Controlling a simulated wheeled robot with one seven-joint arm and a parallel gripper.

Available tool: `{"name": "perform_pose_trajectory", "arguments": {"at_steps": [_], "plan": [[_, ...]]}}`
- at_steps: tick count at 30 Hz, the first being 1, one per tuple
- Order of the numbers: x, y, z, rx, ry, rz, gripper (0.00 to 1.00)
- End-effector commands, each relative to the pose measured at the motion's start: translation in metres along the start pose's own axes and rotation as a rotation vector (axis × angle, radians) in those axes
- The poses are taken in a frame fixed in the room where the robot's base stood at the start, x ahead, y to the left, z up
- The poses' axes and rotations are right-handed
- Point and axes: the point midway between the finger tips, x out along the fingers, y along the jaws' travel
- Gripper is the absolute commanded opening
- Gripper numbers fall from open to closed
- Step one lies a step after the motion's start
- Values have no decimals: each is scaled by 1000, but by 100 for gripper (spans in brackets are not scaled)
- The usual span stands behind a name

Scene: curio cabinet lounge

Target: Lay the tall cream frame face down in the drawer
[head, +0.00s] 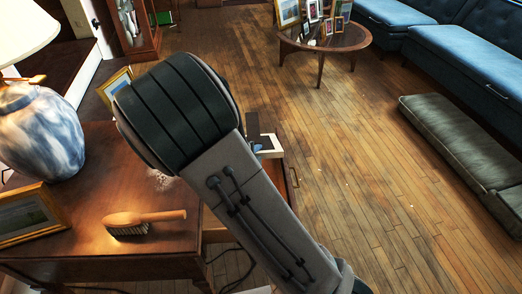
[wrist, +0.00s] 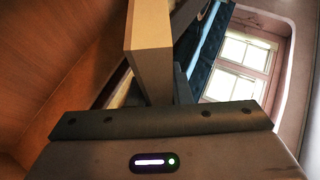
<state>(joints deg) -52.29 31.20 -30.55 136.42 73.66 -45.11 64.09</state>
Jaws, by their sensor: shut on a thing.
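A cream frame (head: 270,152) shows partly past my arm in the head view, at the right side of the wooden table. In the wrist view its thick cream edge (wrist: 150,55) stands up from between my jaws. My gripper (wrist: 165,88) is shut on it; in the head view my arm hides most of the gripper. The drawer (head: 293,175) appears pulled out at the table's right side, with a small knob on its front. My arm covers most of its inside. I cannot tell whether the frame touches the drawer.
On the wooden table (head: 95,180) are a blue-white lamp (head: 40,130), a wooden brush (head: 130,224) and a wood-framed picture (head: 30,215). Another framed picture (head: 114,84) stands behind. A round table (head: 325,42) holds several frames. Open floor (head: 345,185) lies to the right.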

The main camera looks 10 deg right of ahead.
Motion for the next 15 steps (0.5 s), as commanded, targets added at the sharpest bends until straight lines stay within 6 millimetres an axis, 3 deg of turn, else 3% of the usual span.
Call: {"name": "perform_pose_trajectory", "arguments": {"at_steps": [15], "plan": [[19,51,25,2,0,-2,0]]}}
